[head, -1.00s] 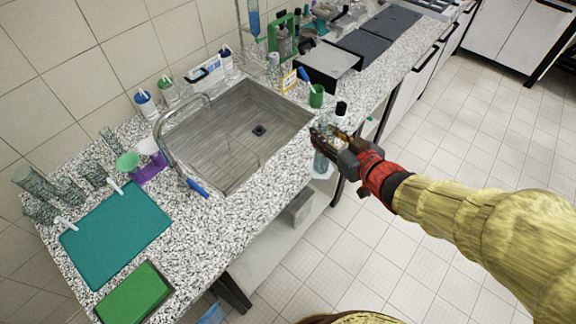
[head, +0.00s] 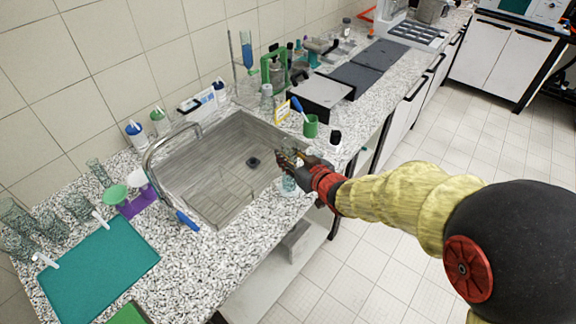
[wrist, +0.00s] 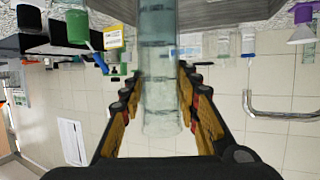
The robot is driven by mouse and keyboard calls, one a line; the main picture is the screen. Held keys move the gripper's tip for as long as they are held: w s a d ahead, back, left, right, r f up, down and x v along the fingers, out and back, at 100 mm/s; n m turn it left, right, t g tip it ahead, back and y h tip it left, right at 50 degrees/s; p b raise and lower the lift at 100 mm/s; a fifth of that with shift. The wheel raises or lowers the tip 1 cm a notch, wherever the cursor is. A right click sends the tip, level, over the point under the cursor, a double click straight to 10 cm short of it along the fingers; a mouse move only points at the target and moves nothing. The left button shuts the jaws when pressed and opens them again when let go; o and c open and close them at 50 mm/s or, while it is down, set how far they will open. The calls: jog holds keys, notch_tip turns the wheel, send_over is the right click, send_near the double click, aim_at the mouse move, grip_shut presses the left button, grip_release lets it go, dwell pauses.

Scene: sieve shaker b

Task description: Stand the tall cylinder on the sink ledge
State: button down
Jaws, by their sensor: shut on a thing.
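My gripper (head: 283,158) is shut on a tall clear glass cylinder (wrist: 158,75), which sits between both fingers in the wrist view. In the head view the lower part of the cylinder (head: 289,184) shows pale blue-green below the fingers, and the rest is mostly hidden by my gripper. It is held over the front right side of the sink (head: 195,170), near the speckled counter strip that forms the front ledge (head: 262,208). Whether its base touches the counter cannot be told.
A green cup (head: 311,126), a small black-capped bottle (head: 335,138) and a yellow sign (head: 282,112) stand right of the sink. The tap (head: 160,160) arches at its left. Bottles line the back. A teal mat (head: 98,270) and glassware lie left. The front counter strip looks clear.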

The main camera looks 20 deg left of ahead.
jog(key=shift+w+a+f, duration=0.1)
jog(key=shift+a+f, duration=0.05)
jog(key=shift+f, duration=0.15)
jog(key=shift+w+a+f+b, duration=0.15)
jog(key=shift+f+b, duration=0.35)
jog(key=shift+f, duration=1.2)
jog(key=shift+f, duration=0.15)
jog(key=c, duration=1.3)
grip_release()
